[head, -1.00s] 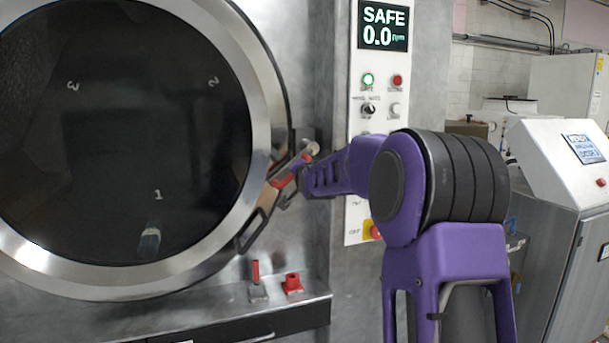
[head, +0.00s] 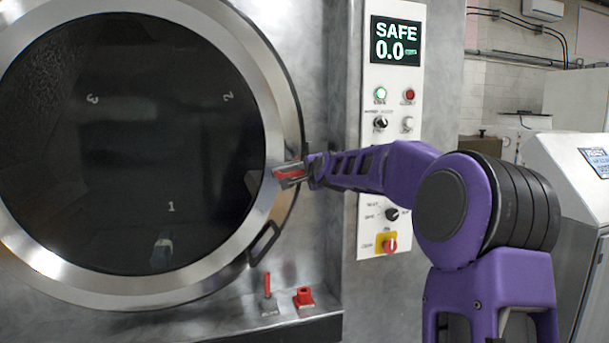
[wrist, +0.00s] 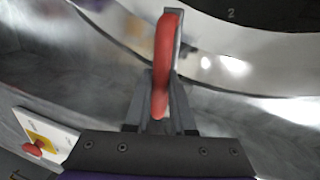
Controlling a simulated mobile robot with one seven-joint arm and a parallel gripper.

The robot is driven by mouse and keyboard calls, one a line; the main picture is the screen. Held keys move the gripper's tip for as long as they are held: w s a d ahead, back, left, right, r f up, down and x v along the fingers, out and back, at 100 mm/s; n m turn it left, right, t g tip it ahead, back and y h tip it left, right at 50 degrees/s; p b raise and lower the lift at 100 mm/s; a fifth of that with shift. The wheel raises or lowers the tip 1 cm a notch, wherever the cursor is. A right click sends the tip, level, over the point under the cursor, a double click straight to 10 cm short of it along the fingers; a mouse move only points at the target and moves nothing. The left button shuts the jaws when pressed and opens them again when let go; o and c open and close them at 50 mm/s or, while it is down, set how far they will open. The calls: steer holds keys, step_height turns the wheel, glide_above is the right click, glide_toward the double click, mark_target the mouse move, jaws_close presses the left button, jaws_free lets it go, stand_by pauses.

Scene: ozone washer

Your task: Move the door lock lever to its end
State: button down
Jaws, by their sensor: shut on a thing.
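The red door lock lever (head: 288,174) lies nearly level at the right side of the round door's metal rim (head: 284,110) in the head view. My gripper (head: 302,171) reaches it from the right and is shut on it. In the wrist view the red lever (wrist: 165,52) runs up from between the fingers of my gripper (wrist: 159,104), beside a grey metal strip. The lever's pivot is not clearly visible, and the fingers hide part of its lower end.
A control panel (head: 394,95) reading SAFE 0.0 stands behind my arm, with a red knob on yellow (head: 389,245). A black-edged door handle loop (head: 264,243) is below the lever. A ledge (head: 240,318) carries a red-handled part (head: 267,290) and a red block (head: 304,297).

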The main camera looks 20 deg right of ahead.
steer(key=shift+r, duration=0.25)
steer(key=c, duration=1.1)
jaws_free()
steer(key=shift+c, duration=0.2)
steer(key=o, duration=0.4)
steer(key=shift+f, duration=0.15)
